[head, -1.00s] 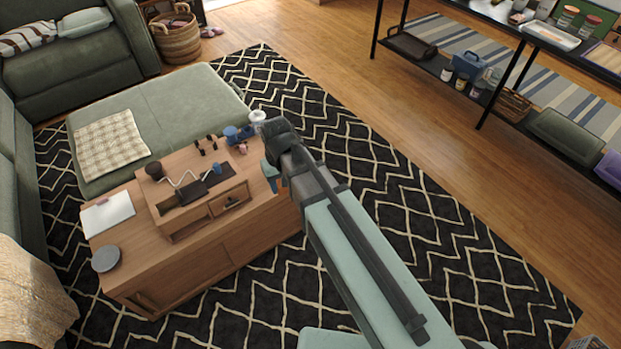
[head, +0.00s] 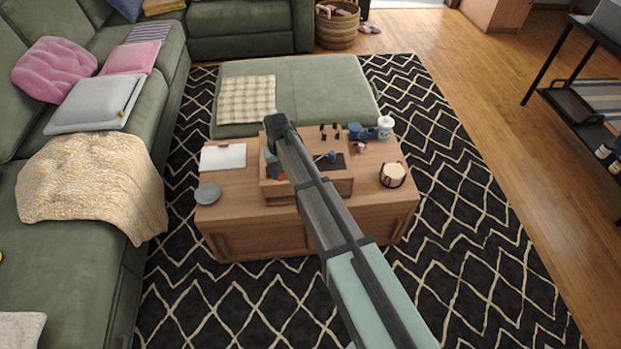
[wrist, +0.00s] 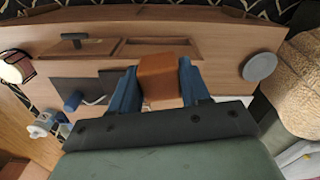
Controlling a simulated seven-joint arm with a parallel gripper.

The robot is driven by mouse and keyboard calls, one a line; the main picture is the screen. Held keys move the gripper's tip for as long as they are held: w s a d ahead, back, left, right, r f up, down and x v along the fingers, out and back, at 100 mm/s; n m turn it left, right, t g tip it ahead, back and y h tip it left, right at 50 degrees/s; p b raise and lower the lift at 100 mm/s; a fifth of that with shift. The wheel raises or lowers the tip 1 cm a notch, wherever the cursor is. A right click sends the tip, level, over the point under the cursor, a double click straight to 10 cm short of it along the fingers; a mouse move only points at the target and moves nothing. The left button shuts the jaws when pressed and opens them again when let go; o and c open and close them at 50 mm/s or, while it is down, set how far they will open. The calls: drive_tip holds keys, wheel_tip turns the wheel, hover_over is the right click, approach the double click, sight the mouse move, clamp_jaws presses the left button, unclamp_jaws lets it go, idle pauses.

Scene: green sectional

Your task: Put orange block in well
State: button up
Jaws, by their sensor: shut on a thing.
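The orange block (wrist: 158,80) sits between the blue fingers of my gripper (wrist: 157,88) in the wrist view, and the gripper is shut on it. It is above or beside a wooden box with recessed compartments (wrist: 120,62); the exact height is hard to judge. One compartment, possibly the well, looks empty (wrist: 150,47); the one to its left holds a dark T-shaped thing (wrist: 74,40). In the head view my gripper (head: 271,168) is at the left end of the box (head: 325,187), and my arm hides part of it.
The box stands on a wooden coffee table (head: 240,212). A white clipboard (head: 223,157) and grey round lid (head: 208,193) are to its left. A white cup (head: 385,127), a drum-like jar (head: 393,175) and small blue things (head: 361,133) are to its right. Sofa left, ottoman behind.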

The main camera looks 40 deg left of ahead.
drive_tip(key=w+a+f+m, duration=0.2)
drive_tip(key=w+a, duration=0.3)
drive_tip(key=a, duration=0.3)
drive_tip(key=shift+w+a, duration=0.15)
drive_tip(key=shift+f, duration=0.1)
drive_tip(key=shift+f, duration=4.2)
drive_tip(key=o, duration=1.2)
drive_tip(key=shift+r, duration=0.1)
